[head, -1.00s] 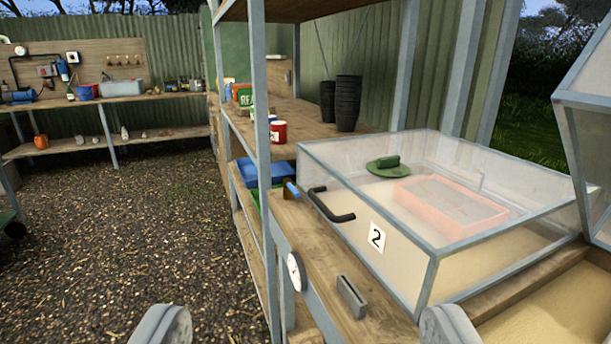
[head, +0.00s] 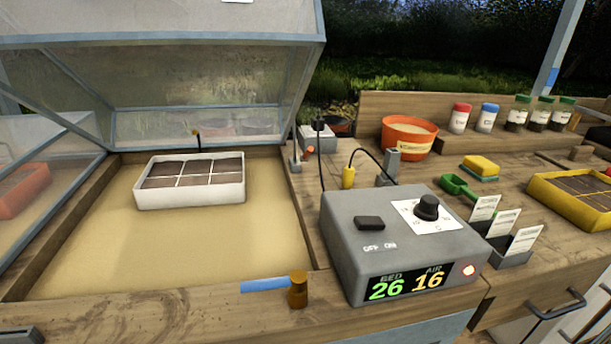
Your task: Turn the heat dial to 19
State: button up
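The heat dial (head: 427,207) is a black knob on a white card on top of a grey control box (head: 345,255). The card's marks are too small to read. The box's front display (head: 405,284) shows BED 26 in green and AIR 16 in yellow. A black switch (head: 370,222) sits left of the dial, above the words OFF and ON. A small pale pink light (head: 469,269) is at the front right. My gripper is not in view now.
An open-lidded sand bed (head: 90,240) with a white seed tray (head: 190,195) is left. An orange bowl (head: 408,138), label holder (head: 512,257), green scoop (head: 455,185) and yellow tray (head: 575,200) lie behind and right.

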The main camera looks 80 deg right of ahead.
aim_at(426, 209)
jog(key=k+z, duration=0.1)
jog(key=z, duration=2.15)
